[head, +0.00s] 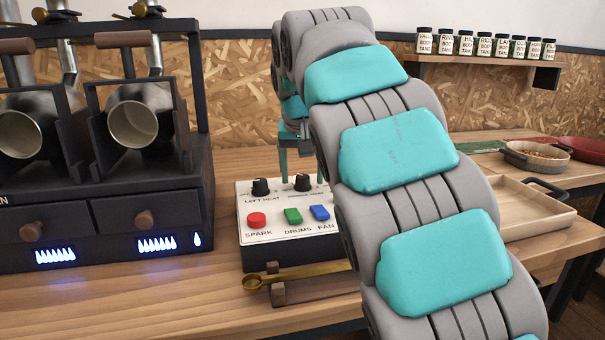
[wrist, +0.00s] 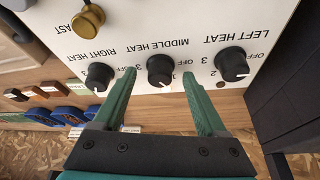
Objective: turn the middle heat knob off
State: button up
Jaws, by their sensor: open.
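The black middle heat knob (head: 303,182) is on the white control panel (head: 330,236), partly behind my arm in the head view. In the wrist view the upside-down label "MIDDLE HEAT" is beside this knob (wrist: 160,69). Its white pointer mark is at the lower edge in that view. My gripper (wrist: 158,75) is open, with its green fingertips on either side of the middle knob and gaps showing. I cannot tell how deep the tips reach. The gripper (head: 302,180) also shows above the panel in the head view.
The left heat knob (wrist: 232,64) and right heat knob (wrist: 99,76) flank the fingers closely. Red, green and blue buttons (head: 293,215) line the panel front. The roaster (head: 110,190) at left shows blue flames. A wooden tray (head: 520,228) is at right.

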jog(key=shift+f, duration=0.2)
jog(key=shift+c, duration=0.2)
grip_shut()
dwell(0.4)
